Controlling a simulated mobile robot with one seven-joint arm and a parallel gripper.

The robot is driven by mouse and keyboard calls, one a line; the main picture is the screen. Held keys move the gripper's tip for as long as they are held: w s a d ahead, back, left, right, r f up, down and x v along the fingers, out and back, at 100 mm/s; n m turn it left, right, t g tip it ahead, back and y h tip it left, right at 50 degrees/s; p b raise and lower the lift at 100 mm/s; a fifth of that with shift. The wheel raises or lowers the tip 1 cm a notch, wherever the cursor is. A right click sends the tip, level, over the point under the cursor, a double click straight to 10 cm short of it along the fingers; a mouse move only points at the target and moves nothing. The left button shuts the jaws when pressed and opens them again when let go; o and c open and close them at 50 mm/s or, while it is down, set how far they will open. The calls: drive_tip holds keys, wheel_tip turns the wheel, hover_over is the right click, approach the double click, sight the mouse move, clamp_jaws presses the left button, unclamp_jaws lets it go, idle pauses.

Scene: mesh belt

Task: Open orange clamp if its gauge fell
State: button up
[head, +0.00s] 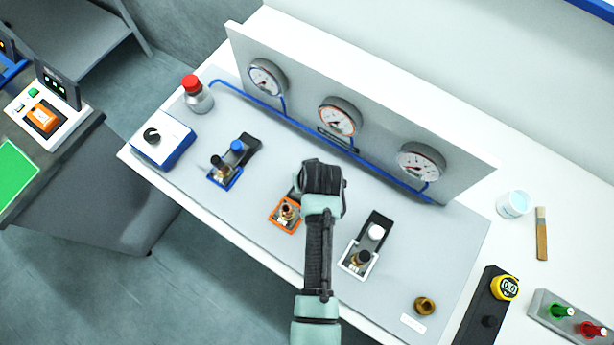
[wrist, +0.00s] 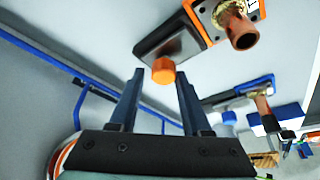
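The orange clamp (head: 281,222) sits mid-panel, partly hidden by my arm in the head view. In the wrist view its orange base (wrist: 208,14) shows at the top, with a copper-coloured pipe end and a dark lever ending in an orange knob (wrist: 163,71). My gripper (head: 322,172) is over the panel beside this clamp. In the wrist view its fingers (wrist: 160,76) are apart, with the knob in line between the tips; contact cannot be told. The middle gauge (head: 339,118) stands behind the orange clamp; its reading is too small to tell.
A blue clamp (head: 225,180) is at left and a white clamp (head: 355,265) at right. The left gauge (head: 266,77) and right gauge (head: 421,163) share the upright board. A red-capped bottle (head: 197,97), blue-white dial box (head: 164,139) and brass fitting (head: 425,306) stand around.

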drive_tip(key=shift+o, duration=1.2)
drive_tip(key=shift+w, duration=0.1)
drive_tip(key=b+v, duration=0.1)
drive_tip(key=v, duration=1.2)
drive_tip(key=shift+b, duration=0.35)
